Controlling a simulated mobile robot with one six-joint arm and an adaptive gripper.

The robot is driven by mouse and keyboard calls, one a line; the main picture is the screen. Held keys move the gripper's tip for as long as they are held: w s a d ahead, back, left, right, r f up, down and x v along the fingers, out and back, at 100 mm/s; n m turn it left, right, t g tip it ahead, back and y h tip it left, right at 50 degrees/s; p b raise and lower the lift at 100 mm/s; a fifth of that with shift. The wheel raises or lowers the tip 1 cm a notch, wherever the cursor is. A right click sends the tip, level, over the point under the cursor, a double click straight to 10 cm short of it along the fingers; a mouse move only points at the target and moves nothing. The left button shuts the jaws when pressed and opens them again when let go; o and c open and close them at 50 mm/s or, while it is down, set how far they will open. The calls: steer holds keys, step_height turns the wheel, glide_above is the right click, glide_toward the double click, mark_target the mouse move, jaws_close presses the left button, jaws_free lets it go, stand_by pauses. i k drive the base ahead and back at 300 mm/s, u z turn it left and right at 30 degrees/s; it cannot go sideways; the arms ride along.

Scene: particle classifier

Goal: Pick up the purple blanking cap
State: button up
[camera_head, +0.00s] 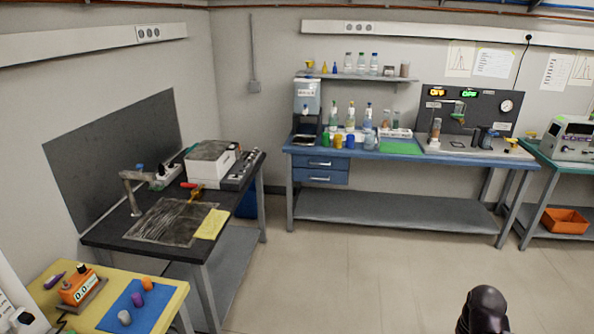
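The purple blanking cap (137,299) is a small cylinder standing on a blue mat (118,316) on the yellow-topped table (173,310) at the lower left. It stands between an orange cap (147,284) at its upper right and a grey cap (124,317) at its lower left. All three look apart from one another. My gripper is not in view. A dark rounded part at the lower right looks like part of my own arm, far from the caps.
An orange device with a display (80,286) and a purple elongated object (54,281) are left of the mat. A black-topped bench (110,233) stands behind. A blue bench (430,158) with bottles lines the back wall. The middle floor (340,270) is clear.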

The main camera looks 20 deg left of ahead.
mark_target(136, 298)
steer(key=z, duration=0.05)
steer(key=i, duration=3.1)
steer(key=z, duration=1.1)
steer(key=k, duration=0.1)
steer(key=u, duration=3.35)
